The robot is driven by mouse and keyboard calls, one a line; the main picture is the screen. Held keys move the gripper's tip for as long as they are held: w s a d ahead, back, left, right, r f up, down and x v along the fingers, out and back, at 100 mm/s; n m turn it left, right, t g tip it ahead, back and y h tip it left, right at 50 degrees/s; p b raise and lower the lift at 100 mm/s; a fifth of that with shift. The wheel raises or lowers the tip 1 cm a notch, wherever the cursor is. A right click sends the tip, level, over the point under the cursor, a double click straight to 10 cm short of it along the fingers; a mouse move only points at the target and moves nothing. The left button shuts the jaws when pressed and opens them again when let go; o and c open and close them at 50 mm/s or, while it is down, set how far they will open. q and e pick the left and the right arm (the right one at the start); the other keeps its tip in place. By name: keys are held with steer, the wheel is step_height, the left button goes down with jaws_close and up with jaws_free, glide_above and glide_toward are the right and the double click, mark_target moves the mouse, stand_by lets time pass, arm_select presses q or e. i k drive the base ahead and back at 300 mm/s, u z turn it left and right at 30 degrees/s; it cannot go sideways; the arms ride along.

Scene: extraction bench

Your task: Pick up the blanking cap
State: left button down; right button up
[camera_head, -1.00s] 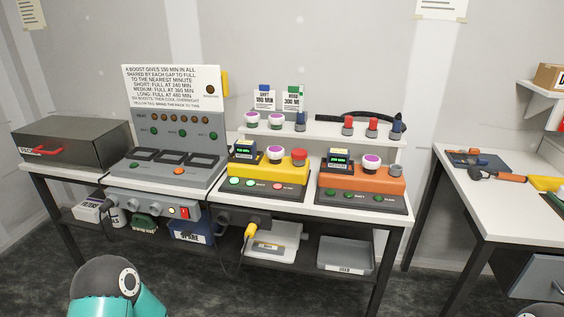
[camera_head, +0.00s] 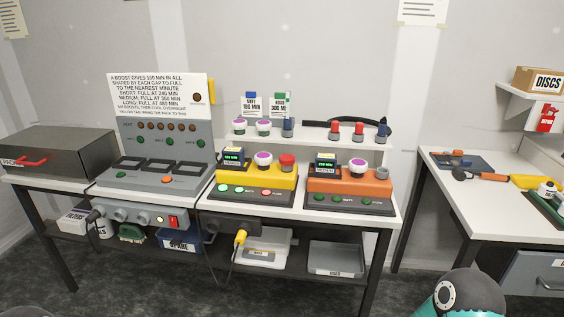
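I cannot tell which piece is the blanking cap; no cap is labelled so. On the raised white shelf (camera_head: 300,143) stand several small caps: two purple-topped ones (camera_head: 264,126), a dark blue one (camera_head: 288,127), two red-topped ones (camera_head: 334,131) and another blue one (camera_head: 382,133). The yellow unit (camera_head: 285,184) carries a purple-topped piece (camera_head: 263,159) and a red cap (camera_head: 287,161). The orange unit (camera_head: 325,185) carries a purple-topped piece (camera_head: 357,157) and a grey cap (camera_head: 383,173). Neither gripper is in view; a teal and dark link of mine shows at bottom right.
A grey panel with a sign (camera_head: 158,95) and a dark box with a red handle (camera_head: 60,153) stand left. A black hose (camera_head: 350,122) lies behind the shelf caps. A used tray (camera_head: 337,258) sits below. A second table (camera_head: 455,210) stands right, past a gap.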

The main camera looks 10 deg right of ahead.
mark_target(287, 160)
steer(key=i, duration=1)
